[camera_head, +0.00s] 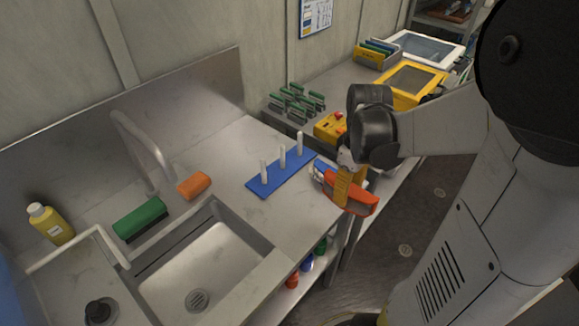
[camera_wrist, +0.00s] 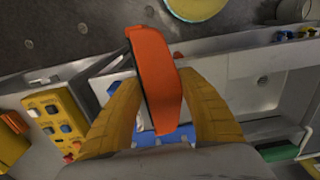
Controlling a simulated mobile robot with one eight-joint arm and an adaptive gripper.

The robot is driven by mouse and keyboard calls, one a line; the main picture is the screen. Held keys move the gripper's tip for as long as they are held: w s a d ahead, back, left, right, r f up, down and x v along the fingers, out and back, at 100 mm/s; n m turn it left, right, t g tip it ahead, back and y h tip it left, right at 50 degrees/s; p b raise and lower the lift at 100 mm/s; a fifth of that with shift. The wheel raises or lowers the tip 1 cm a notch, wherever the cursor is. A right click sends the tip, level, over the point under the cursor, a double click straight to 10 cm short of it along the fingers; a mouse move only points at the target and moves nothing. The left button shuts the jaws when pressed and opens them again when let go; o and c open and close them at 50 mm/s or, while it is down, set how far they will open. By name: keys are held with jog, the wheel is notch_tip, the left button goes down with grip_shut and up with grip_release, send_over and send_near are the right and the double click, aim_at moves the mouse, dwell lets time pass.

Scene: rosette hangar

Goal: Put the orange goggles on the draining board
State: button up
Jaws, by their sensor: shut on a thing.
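The orange goggles (camera_head: 364,205) are held between the yellow fingers of my gripper (camera_head: 347,187), at the right end of the steel counter. In the wrist view the goggles (camera_wrist: 157,75) stand long-side up between the two fingers of my gripper (camera_wrist: 160,92), with a dark edge on their left. They hang above the counter's right edge, by the floor gap. The steel draining surface (camera_head: 222,170) lies right of the sink. A blue board (camera_head: 272,188) with three upright white pegs lies on it, left of my gripper.
The sink (camera_head: 210,265) and tap (camera_head: 145,150) are at the left. A green brush (camera_head: 140,218), orange sponge (camera_head: 194,185) and yellow bottle (camera_head: 50,224) stand around it. A yellow control box (camera_head: 328,128) and green-topped items (camera_head: 296,102) are behind. Coloured items sit on a shelf below.

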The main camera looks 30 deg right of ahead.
jog(key=w+a+f+b, duration=0.1)
jog(key=w+f, duration=0.1)
jog(key=w, duration=0.1)
jog(key=w+a+f+b, duration=0.1)
jog(key=w+f, duration=0.1)
jog(key=w, duration=0.2)
jog(key=w+a+f+b, duration=0.1)
jog(key=w+f+b, duration=0.1)
jog(key=w+f, duration=0.1)
jog(key=shift+w+a, duration=0.25)
jog(key=shift+w, duration=0.3)
jog(key=shift+w+f+b, duration=0.1)
jog(key=shift+f+b, duration=0.8)
jog(key=shift+f, duration=1.1)
jog(key=shift+f, duration=0.1)
jog(key=o, duration=1.1)
